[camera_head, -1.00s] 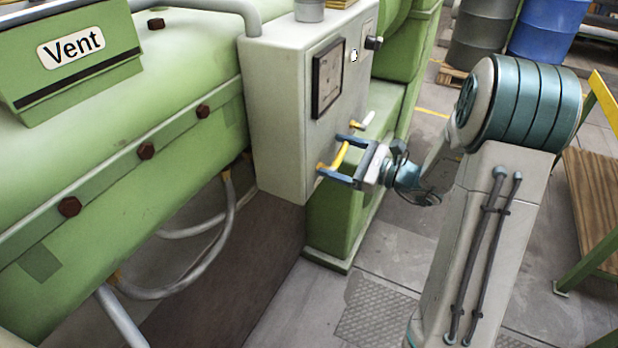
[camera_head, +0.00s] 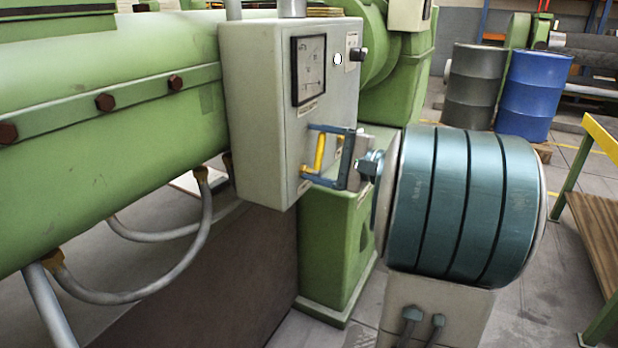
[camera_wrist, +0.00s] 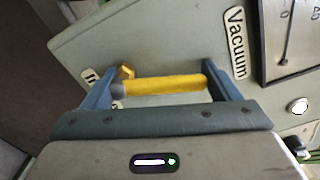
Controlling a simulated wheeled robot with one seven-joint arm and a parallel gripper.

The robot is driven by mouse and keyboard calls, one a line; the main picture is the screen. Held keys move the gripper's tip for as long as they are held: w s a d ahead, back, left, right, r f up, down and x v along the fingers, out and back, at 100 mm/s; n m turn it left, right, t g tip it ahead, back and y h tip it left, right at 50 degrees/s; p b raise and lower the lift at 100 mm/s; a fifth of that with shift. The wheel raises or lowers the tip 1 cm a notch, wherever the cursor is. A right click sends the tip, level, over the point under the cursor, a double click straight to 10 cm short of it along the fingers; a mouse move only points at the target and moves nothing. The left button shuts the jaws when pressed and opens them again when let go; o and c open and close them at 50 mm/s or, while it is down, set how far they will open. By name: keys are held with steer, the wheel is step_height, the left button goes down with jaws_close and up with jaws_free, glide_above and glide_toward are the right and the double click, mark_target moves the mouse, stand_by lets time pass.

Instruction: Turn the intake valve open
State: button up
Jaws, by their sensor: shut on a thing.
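The intake valve has a yellow handle (camera_head: 320,152) on the front of the pale grey control box (camera_head: 258,120). My gripper (camera_head: 308,151) reaches in from the right, with one blue finger above the handle and one below. In the wrist view the yellow handle (camera_wrist: 165,84) lies lengthwise between the two fingers of my gripper (camera_wrist: 160,88), which are shut on its ends. A brass fitting shows at its left end. A label beside the left finger is mostly hidden; only its first letters show. The handle stands nearly upright in the head view.
The box carries a square gauge (camera_head: 309,70), a black knob (camera_head: 357,54) and a "Vacuum" label (camera_wrist: 237,43). Grey hoses (camera_head: 180,265) hang below the green machine at left.

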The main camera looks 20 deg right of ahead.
steer(key=n+b, duration=0.1)
steer(key=b, duration=0.1)
steer(key=a+n+b, duration=0.1)
steer(key=n+b, duration=0.1)
steer(key=b, duration=0.1)
steer(key=shift+s+f, duration=0.2)
steer(key=shift+s, duration=0.2)
steer(key=shift+r+n+b, duration=0.15)
steer(key=shift+n+b, duration=0.35)
steer(key=shift+b, duration=0.1)
steer(key=o, duration=1.3)
steer(key=shift+s+r, duration=0.1)
steer(key=p+v, duration=0.1)
steer(key=v, duration=1.2)
steer(key=shift+s+d, duration=0.2)
steer(key=shift+s, duration=0.15)
